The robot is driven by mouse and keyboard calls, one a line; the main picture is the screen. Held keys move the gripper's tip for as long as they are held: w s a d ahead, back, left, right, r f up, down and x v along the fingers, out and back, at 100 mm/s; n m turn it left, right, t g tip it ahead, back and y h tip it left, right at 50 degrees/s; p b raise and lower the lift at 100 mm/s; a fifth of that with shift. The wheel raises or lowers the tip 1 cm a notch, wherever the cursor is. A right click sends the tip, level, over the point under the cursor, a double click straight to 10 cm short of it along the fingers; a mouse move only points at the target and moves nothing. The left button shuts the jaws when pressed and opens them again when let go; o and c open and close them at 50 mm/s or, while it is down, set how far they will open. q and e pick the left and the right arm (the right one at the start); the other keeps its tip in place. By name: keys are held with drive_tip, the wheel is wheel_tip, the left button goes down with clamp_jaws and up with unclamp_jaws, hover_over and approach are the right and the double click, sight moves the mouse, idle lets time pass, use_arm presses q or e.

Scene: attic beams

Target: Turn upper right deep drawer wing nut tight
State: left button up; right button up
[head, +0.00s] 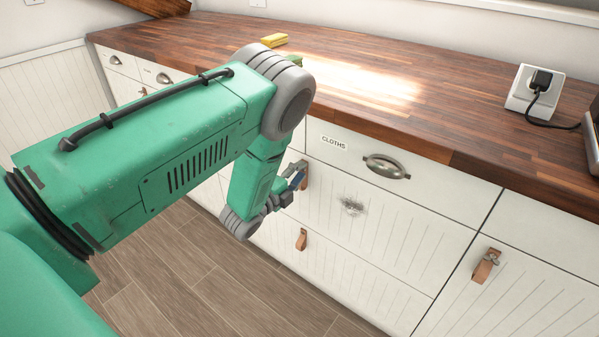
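A deep white drawer front (395,218) sits under the shallow drawer labelled CLOTHS. A small grey metal piece with a dark smudge around it (351,205) is on this front; it is too small to make out as a wing nut. A brown leather pull (304,179) is at the left of the front, partly behind my gripper. My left gripper (298,178) is small in the view, beside this pull and left of the grey piece. Its fingers overlap the pull, so I cannot tell whether they touch it or how far they are apart. My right gripper is out of view.
The shallow drawer has a metal cup handle (387,167). Other leather pulls are on the lower drawer (301,240) and the right front (486,266). The wooden worktop (430,115) overhangs above, with a yellow object (274,40) and a plugged socket (535,90). The plank floor (200,270) is clear.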

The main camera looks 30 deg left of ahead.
use_arm(q)
drive_tip(key=shift+s, duration=0.1)
drive_tip(key=s, duration=0.7)
drive_tip(key=shift+s+a, duration=0.35)
drive_tip(key=shift+f, duration=0.1)
idle(0.3)
drive_tip(key=s+d+f+n+g+y+p, duration=0.1)
drive_tip(key=s+d+f+n+g, duration=0.1)
drive_tip(key=s+f+n+g, duration=0.4)
drive_tip(key=s+d+f+n+g, duration=0.2)
drive_tip(key=s+n+g, duration=0.15)
drive_tip(key=s, duration=0.45)
drive_tip(key=s+d+f+n+g+y+p, duration=0.1)
drive_tip(key=s+d+f+n+g, duration=0.1)
drive_tip(key=s+f+n+g, duration=0.4)
drive_tip(key=s+d+r+n+g, duration=0.2)
drive_tip(key=s+d, duration=0.1)
drive_tip(key=s, duration=0.8)
drive_tip(key=shift+d+r+n, duration=0.2)
drive_tip(key=shift+r+n, duration=0.15)
drive_tip(key=shift+r, duration=0.05)
drive_tip(key=shift+w, duration=0.2)
